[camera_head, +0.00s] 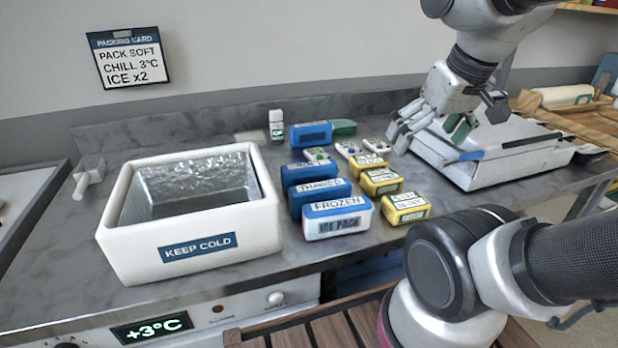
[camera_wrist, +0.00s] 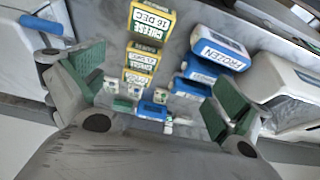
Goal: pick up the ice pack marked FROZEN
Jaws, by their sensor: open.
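The ice pack marked FROZEN (camera_head: 337,218) is a blue and white block at the front of a row of blue packs on the grey counter. It also shows in the wrist view (camera_wrist: 219,50), right of centre near the top. Directly behind it is a blue pack marked THAWED (camera_head: 322,194), and behind that another blue pack (camera_head: 308,173) whose label I cannot read. My gripper (camera_head: 432,130) is open and empty, in the air above the back right of the counter, apart from the packs. In the wrist view its green-padded fingers (camera_wrist: 160,92) are spread wide.
A white foil-lined cooler (camera_head: 200,246) marked KEEP COLD stands left of the packs. Yellow cheese boxes (camera_head: 406,207) stand in a row close on the right. Another blue pack (camera_head: 311,134) and a small bottle (camera_head: 276,125) are behind. A white flat-topped unit (camera_head: 490,160) stands further right.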

